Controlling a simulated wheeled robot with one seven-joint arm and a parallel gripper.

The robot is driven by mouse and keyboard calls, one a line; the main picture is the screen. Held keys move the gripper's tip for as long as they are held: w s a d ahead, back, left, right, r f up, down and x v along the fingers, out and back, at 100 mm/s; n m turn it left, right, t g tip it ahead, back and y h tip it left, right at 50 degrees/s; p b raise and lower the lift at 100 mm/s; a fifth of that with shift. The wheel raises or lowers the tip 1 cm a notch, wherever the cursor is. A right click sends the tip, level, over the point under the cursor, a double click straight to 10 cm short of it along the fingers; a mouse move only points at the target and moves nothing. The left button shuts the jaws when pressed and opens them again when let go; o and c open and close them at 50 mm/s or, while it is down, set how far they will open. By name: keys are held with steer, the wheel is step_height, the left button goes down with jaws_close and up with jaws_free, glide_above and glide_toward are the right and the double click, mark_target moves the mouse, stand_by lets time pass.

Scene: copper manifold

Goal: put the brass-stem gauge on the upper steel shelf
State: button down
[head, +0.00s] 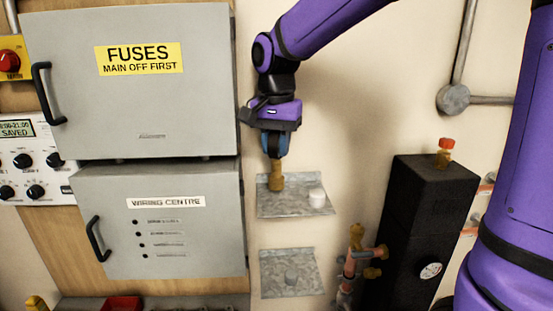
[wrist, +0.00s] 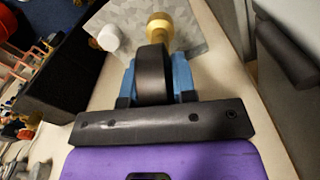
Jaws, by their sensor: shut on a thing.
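My gripper (head: 274,146) points down above the upper steel shelf (head: 298,209) in the head view. Its blue fingers are shut on the brass-stem gauge. The brass stem (head: 276,176) hangs below the fingers, upright, over the left part of the shelf. I cannot tell whether its lower end touches the shelf. In the wrist view the gauge's round black body (wrist: 152,76) sits between the blue fingers, seen edge-on, with the brass (wrist: 160,28) beyond it against the shelf plate (wrist: 198,42). The gauge's face is hidden.
A white cylinder (head: 317,197) stands on the upper shelf, right of the stem. Grey cabinets (head: 190,130) stand close on the left. A black box (head: 425,215) with brass fittings stands right.

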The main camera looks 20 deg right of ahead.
mark_target(276, 160)
steer(key=shift+w+d+f, duration=0.1)
steer(key=shift+w+f, duration=0.1)
steer(key=shift+f, duration=0.7)
steer(key=shift+w+d+f, duration=0.1)
steer(key=shift+w+f, duration=0.1)
steer(key=shift+f, duration=0.7)
steer(key=shift+f, duration=0.1)
steer(key=c, duration=0.9)
jaws_free()
